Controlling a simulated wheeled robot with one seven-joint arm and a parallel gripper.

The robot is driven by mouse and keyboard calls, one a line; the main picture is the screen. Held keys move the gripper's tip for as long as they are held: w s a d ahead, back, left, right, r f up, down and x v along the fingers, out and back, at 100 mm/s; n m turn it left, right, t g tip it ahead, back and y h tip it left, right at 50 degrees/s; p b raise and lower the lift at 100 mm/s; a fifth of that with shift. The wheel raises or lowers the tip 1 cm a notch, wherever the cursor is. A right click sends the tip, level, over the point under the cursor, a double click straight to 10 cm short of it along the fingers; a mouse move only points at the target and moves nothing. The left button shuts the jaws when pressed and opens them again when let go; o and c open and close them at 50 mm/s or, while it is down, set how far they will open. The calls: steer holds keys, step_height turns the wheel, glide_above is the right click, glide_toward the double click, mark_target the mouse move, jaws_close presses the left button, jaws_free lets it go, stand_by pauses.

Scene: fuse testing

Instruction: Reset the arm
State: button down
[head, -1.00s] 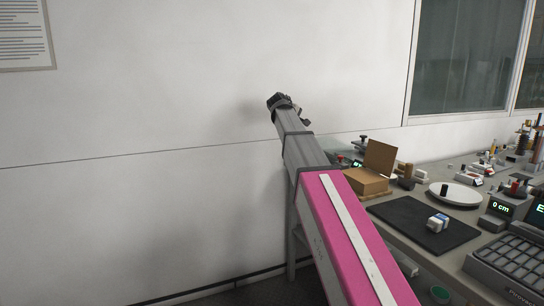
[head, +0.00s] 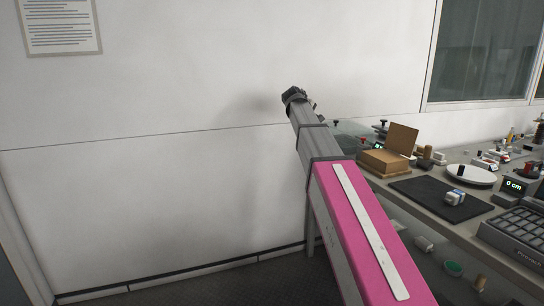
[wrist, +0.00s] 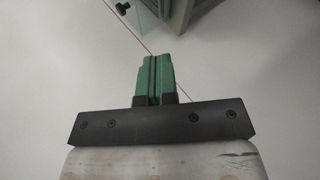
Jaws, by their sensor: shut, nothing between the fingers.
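My arm, with a pink and grey casing, reaches up and away from the bench in the head view. My gripper (head: 292,92) is at its far end, in front of the white wall, small and dark there. In the wrist view my gripper (wrist: 155,60) shows two green fingers pressed together with nothing between them. It is in free air, clear of the bench things.
The bench (head: 470,228) runs along the right. The left side is bare wall (head: 130,190).

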steer(key=s+d+f+m+g+y, duration=0.1)
steer(key=s+f, duration=0.4)
steer(key=f, duration=0.5)
steer(key=s+d+f+m+g+y, duration=0.15)
steer(key=s+f, duration=0.25)
steer(key=f, duration=0.6)
steer(key=s+f+m+g+y, duration=0.15)
steer(key=s+f, duration=0.35)
steer(key=f, duration=0.5)
steer(key=s+f+m+g+y, duration=0.3)
steer(key=s+f+m+g, duration=0.1)
steer(key=s+f, duration=1.5)
steer(key=s, duration=0.2)
steer(key=shift+s+a+f, duration=0.2)
steer(key=shift+s+a, duration=0.05)
steer(key=shift+s, duration=0.1)
